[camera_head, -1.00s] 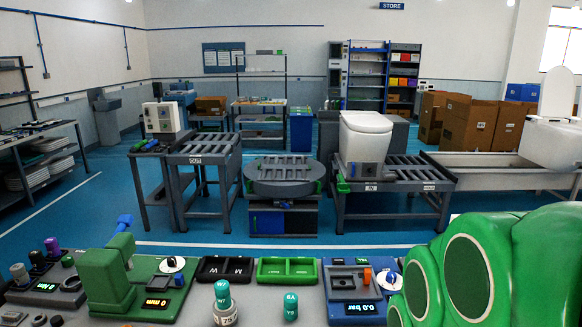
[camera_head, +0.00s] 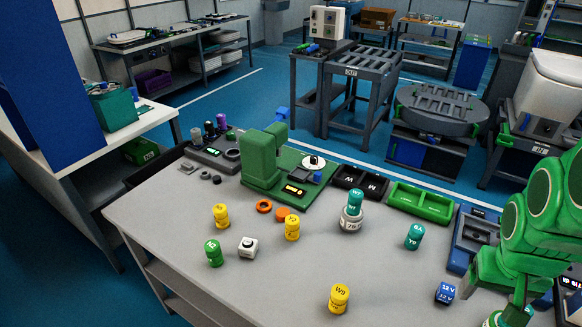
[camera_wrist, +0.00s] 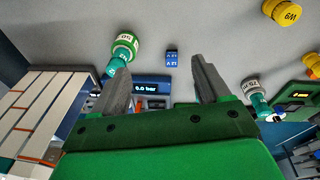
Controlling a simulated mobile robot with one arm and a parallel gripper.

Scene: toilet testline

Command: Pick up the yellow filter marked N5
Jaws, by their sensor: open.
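Three yellow filters stand on the grey worktop in the head view. One (camera_head: 221,216) is at the left, one (camera_head: 292,228) is beside the orange rings, and one (camera_head: 340,298) near the front reads W9. The labels on the first two are too small to read surely, so I cannot tell which is N5. In the wrist view, the W9 filter (camera_wrist: 283,12) is at the top right and another yellow piece (camera_wrist: 312,64) is at the right edge. My gripper (camera_wrist: 159,65) is open and empty, at the worktop's right side, apart from the yellow filters.
A green filter (camera_head: 214,253) and a white block (camera_head: 248,247) stand near the left yellow filters. A green machine (camera_head: 262,160) is behind them. A blue cube (camera_head: 445,293) and a teal filter (camera_head: 414,237) are at right. The worktop's middle front is mostly clear.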

